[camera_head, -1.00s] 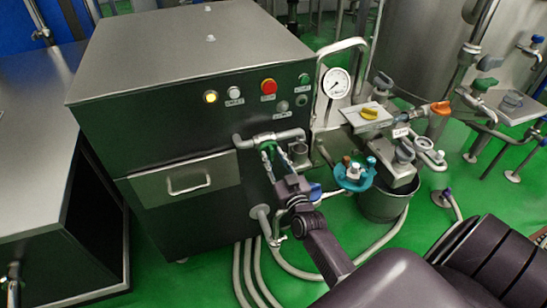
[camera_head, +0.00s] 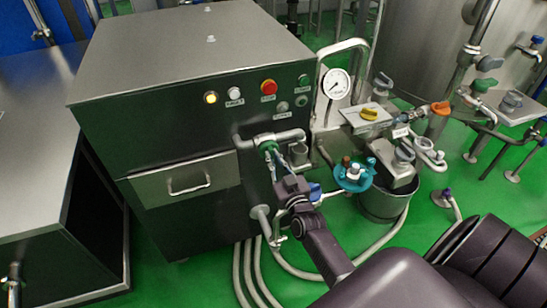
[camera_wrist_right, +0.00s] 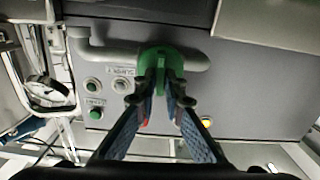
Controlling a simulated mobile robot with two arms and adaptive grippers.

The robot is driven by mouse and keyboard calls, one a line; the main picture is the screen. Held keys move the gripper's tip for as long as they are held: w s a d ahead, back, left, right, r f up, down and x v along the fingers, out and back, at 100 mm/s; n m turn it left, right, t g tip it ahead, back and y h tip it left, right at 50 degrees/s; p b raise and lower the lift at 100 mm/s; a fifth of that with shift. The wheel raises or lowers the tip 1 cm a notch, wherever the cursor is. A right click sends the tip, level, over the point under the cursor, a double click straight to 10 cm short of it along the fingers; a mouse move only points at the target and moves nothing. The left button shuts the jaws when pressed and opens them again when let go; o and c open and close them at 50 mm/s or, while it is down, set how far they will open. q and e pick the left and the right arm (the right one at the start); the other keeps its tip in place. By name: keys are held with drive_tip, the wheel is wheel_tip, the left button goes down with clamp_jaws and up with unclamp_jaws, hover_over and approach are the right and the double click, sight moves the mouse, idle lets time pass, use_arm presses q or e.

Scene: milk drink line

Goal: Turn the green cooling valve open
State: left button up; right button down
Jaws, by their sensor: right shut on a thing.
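The green cooling valve (camera_head: 267,146) sits on a grey pipe (camera_head: 288,135) at the front of the steel cabinet. In the right wrist view the green valve (camera_wrist_right: 161,62) is straight ahead, with the pipe running to both sides of it. My right gripper (camera_head: 275,154) reaches up to the valve from below. In the wrist view its two fingertips (camera_wrist_right: 160,82) are close together on the valve's green handle, shut on it. The fingers hide part of the handle, so its exact angle is hard to tell. My left gripper is not in view.
The cabinet (camera_head: 195,50) carries a lit yellow lamp (camera_head: 211,97), a red button (camera_head: 268,87) and a drawer (camera_head: 187,182). A pressure gauge (camera_head: 336,83), an orange-handled valve (camera_head: 370,113) and a blue-green round fitting (camera_head: 354,177) stand close to the right. Hoses (camera_head: 262,270) lie on the green floor below.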

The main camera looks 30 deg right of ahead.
drive_tip(key=n+p, duration=0.1)
drive_tip(key=n, duration=0.2)
drive_tip(key=shift+a+n+p, duration=0.1)
drive_tip(key=shift+n+p, duration=0.2)
drive_tip(key=shift+p, duration=0.05)
drive_tip(key=n, duration=0.4)
drive_tip(key=n+b, duration=0.1)
drive_tip(key=n, duration=0.8)
drive_tip(key=shift+a+f+n+b, duration=0.15)
drive_tip(key=shift+f+n+b, duration=0.15)
drive_tip(key=shift+f+b, duration=0.1)
drive_tip(key=c, duration=2)
unclamp_jaws()
drive_tip(key=v, duration=1.2)
